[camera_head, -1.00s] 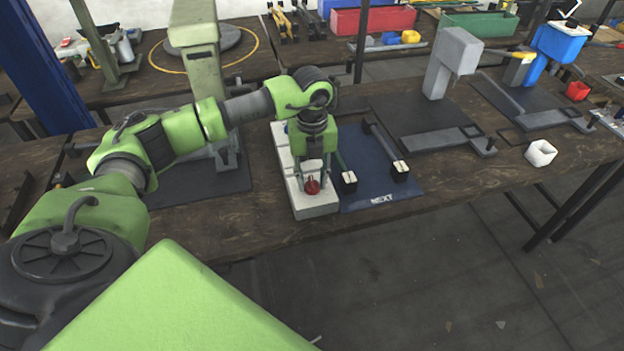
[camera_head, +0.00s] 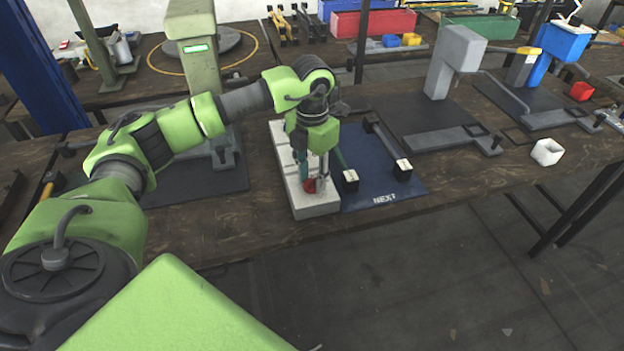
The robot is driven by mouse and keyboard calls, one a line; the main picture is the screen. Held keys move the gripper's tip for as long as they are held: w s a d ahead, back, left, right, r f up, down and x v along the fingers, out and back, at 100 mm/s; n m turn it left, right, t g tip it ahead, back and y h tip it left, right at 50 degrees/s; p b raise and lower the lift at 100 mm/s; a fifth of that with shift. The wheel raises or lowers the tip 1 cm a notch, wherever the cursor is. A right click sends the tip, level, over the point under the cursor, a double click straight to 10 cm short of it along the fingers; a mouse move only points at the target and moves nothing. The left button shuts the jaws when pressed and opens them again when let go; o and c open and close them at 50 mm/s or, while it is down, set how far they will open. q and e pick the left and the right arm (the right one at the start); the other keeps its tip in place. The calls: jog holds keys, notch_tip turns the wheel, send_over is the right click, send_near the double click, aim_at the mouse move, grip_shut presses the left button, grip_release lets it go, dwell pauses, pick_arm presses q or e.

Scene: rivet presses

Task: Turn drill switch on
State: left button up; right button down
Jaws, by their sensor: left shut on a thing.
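A white switch box (camera_head: 318,208) lies lengthwise on the workbench in the middle of the view. The red switch knob (camera_head: 309,187) is near its front end. My left gripper (camera_head: 313,184) points down over this end, with its fingers around the knob and shut on it. The fingers hide part of the knob and box. A pale green column machine (camera_head: 190,70), which looks like the drill, stands behind and to the left. A small green-and-white panel (camera_head: 195,48) is lit on its head. My right gripper is not in view.
A blue mat (camera_head: 385,185) with black-and-white blocks (camera_head: 350,177) lies just right of the box. The bench's front edge runs close before the box.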

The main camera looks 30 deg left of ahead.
aim_at(312, 179)
pick_arm(q)
jog(key=shift+m+b, duration=0.35)
jog(key=shift+m, duration=0.85)
jog(key=shift+r, duration=0.1)
jog(key=o, duration=1.1)
notch_tip(312, 179, up, 12)
jog(key=shift+f, duration=0.1)
